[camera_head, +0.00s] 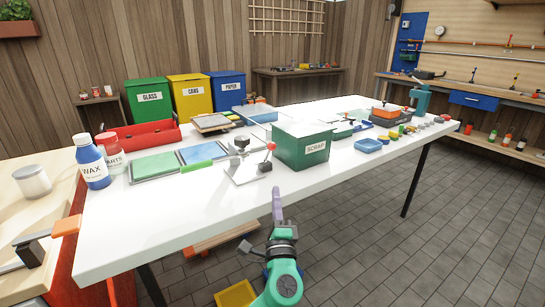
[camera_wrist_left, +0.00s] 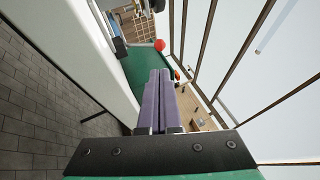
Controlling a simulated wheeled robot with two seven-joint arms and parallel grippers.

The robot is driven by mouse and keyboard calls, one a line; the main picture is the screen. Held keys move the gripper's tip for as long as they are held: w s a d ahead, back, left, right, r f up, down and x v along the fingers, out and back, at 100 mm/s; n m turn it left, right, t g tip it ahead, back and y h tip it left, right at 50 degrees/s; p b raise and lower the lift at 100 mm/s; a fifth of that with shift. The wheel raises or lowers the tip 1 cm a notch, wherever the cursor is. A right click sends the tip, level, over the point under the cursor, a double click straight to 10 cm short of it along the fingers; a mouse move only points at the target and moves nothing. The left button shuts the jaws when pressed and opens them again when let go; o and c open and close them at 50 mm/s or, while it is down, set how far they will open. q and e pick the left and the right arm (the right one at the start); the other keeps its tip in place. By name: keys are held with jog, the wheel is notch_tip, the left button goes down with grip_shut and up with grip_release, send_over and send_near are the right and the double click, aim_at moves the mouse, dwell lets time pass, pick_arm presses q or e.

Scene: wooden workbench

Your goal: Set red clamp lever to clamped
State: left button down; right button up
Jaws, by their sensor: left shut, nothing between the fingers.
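The toggle clamp (camera_head: 244,166) sits on a pale plate near the front edge of the white bench. In the left wrist view the red knob (camera_wrist_left: 160,45) shows just beyond the fingertips. My left gripper (camera_head: 277,191) has purple fingers, pressed together and empty. It points up in front of the bench edge, below and slightly right of the knob, apparently apart from it. The fingers (camera_wrist_left: 160,73) also show in the left wrist view. My right gripper is not in view.
A green scrap bin (camera_head: 303,150) stands close to the right of the clamp. A green mat (camera_head: 155,165) and a blue mat (camera_head: 203,152) lie to its left. The white bench (camera_head: 180,218) is bare in front of the mats.

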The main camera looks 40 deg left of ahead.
aim_at(272, 149)
pick_arm(q)
jog(key=p+x, duration=0.2)
jog(key=x, duration=1.2)
jog(key=shift+f, duration=0.1)
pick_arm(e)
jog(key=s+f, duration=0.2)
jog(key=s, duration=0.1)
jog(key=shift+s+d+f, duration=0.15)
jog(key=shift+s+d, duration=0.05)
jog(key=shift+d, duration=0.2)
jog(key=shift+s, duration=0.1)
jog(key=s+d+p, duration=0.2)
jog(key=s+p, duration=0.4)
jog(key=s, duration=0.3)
pick_arm(q)
jog(key=w+a+r+n+g+h+p, duration=0.1)
jog(key=a+r+n+g+h+p, duration=0.1)
jog(key=p, duration=0.7)
jog(key=w+a+r+n+g+h+p, duration=0.1)
jog(key=a+r+n+g+h+p, duration=0.1)
jog(key=a+g+h+p, duration=0.2)
jog(key=a+p, duration=0.3)
jog(key=p, duration=0.3)
jog(key=shift+w+r+n+h, duration=0.15)
jog(key=shift+w+n+h, duration=0.15)
jog(key=shift+w, duration=0.05)
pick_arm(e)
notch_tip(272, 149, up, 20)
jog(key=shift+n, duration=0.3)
